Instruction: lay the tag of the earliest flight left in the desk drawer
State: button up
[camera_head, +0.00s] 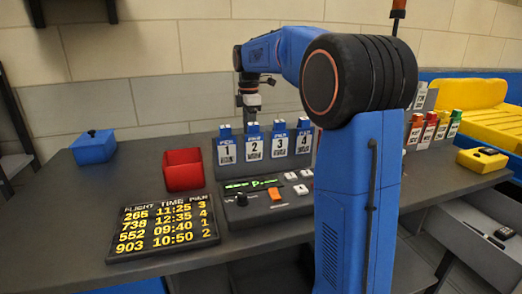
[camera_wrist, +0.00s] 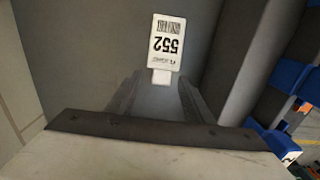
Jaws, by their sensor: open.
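The flight board (camera_head: 163,228) lies at the front left of the desk. Its row for 552 reads 09:40 and 1, the earliest time listed. In the wrist view a white tag (camera_wrist: 166,42) printed 552 with a barcode appears upside down, just beyond the fingertips of my gripper (camera_wrist: 161,77). Its narrow white tab reaches between the fingers, which stand apart. The drawer (camera_head: 478,240) is open at the lower right, with a small dark item inside.
A control panel (camera_head: 262,212) stands below blue-topped cards (camera_head: 279,146) numbered 1 to 4. A red open box (camera_head: 184,170) and blue lidded box (camera_head: 94,147) are to the left. Coloured tags (camera_head: 429,131), a yellow device (camera_head: 482,160) and a yellow conveyor (camera_head: 475,97) are right.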

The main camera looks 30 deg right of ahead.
jog(key=shift+s+a+f, duration=0.1)
jog(key=shift+a+f, duration=0.05)
jog(key=shift+f, duration=0.95)
jog(key=shift+a+f, duration=0.1)
jog(key=shift+f, duration=0.95)
grip_shut()
